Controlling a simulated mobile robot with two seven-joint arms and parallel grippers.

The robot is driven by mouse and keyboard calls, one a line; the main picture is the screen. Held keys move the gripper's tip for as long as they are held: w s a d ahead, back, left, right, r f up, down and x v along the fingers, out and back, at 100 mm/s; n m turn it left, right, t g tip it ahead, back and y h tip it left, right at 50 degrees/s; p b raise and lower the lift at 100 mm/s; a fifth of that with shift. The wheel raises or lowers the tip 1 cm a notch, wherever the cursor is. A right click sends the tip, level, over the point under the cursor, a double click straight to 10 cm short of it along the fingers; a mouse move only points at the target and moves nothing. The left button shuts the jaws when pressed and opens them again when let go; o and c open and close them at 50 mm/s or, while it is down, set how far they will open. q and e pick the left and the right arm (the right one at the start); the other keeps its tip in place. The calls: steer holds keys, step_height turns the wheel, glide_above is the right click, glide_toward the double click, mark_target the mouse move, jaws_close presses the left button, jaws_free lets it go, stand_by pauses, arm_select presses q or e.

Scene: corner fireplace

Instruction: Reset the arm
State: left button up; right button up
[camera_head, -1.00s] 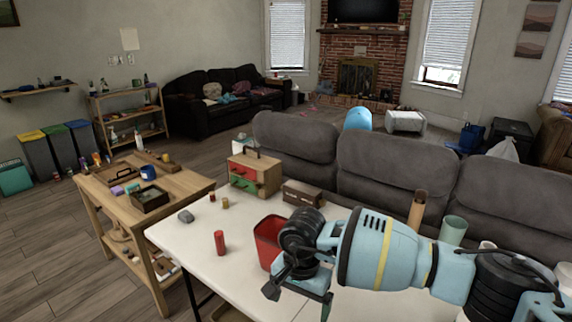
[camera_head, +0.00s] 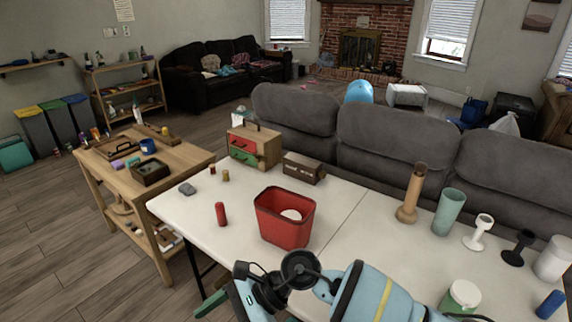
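My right arm comes in from the bottom right. Its gripper (camera_head: 243,302) is low at the front edge of the white table (camera_head: 335,232), below the red bin. The fingertips are partly cut off or hidden, so its opening is unclear. I see nothing held in it. My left gripper is out of view.
A red bin (camera_head: 284,218) with something white inside stands on the table, near a red cylinder (camera_head: 221,214). A wooden drawer box (camera_head: 255,145), a brown box (camera_head: 304,167), a wooden pestle-like piece (camera_head: 411,195), a green cup (camera_head: 449,212) and white goblet (camera_head: 478,232) stand farther back.

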step_height(320, 180, up, 5)
steer(key=w+d+m+t+y, duration=0.2)
steer(key=m+t+y, duration=0.75)
steer(key=m, duration=0.95)
steer(key=w+d+f+m+t+h, duration=0.2)
steer(key=d+f+m+t+h, duration=0.3)
steer(key=m, duration=0.5)
steer(key=w+d+f+m+t+h, duration=0.2)
steer(key=d+f+m+t+h, duration=0.15)
steer(key=d+m+t, duration=0.55)
steer(key=s+d+f+m+g+h, duration=0.8)
steer(key=s+d+f+m+h, duration=0.2)
steer(key=s+d+f+m, duration=0.7)
step_height(320, 180, down, 4)
steer(key=shift+s+r+m+h, duration=0.3)
steer(key=shift+s+m, duration=0.1)
steer(key=shift+m, duration=0.7)
